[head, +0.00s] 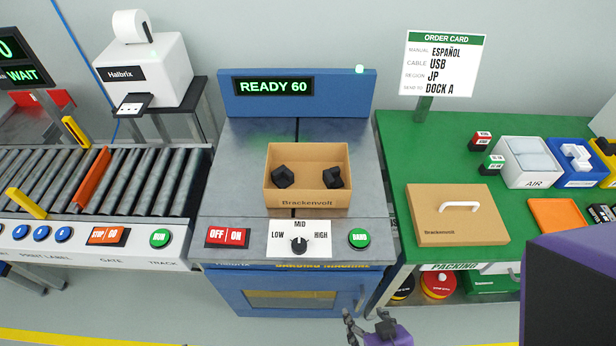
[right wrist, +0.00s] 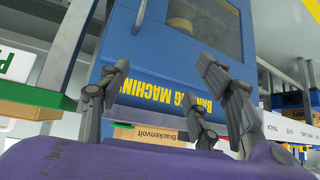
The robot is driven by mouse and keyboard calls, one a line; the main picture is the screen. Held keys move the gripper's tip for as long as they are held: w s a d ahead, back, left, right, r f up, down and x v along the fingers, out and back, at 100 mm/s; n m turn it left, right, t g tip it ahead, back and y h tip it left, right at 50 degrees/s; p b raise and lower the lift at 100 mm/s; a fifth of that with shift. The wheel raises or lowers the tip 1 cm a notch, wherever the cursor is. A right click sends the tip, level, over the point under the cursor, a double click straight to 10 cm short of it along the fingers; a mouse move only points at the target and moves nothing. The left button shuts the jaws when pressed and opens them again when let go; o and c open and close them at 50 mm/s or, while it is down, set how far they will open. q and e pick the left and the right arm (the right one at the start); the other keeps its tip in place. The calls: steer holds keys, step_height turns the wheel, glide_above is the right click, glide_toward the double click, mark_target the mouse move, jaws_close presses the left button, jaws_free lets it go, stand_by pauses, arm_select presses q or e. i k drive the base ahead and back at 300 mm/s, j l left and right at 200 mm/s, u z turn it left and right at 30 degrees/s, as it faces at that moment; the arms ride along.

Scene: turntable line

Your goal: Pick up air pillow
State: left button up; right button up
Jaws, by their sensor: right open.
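The air pillows (head: 537,163) are pale, light-blue shapes lying in a white bin marked AIR (head: 521,181) on the green packing table at right in the head view. My right gripper (head: 367,322) is low in the head view, in front of the blue machine, well below and left of that bin. In the right wrist view its fingers (right wrist: 170,88) are spread apart with nothing between them, facing the machine's front. My left gripper is not in view.
An open Brackenvolt box (head: 309,203) with two black pieces stands on the machine's top. A box lid with a white handle (head: 457,230) lies on the green table (head: 425,151). A blue bin (head: 578,181) and orange tray (head: 555,214) stand near the AIR bin. A roller conveyor (head: 150,180) is left.

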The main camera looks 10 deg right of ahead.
mark_target(529, 163)
steer(key=k+z, duration=0.1)
steer(key=z, duration=1.9)
steer(key=i+l+u, duration=0.1)
steer(key=l, duration=0.3)
steer(key=i+l+u, duration=0.1)
steer(key=i+l, duration=0.2)
steer(key=l, duration=0.1)
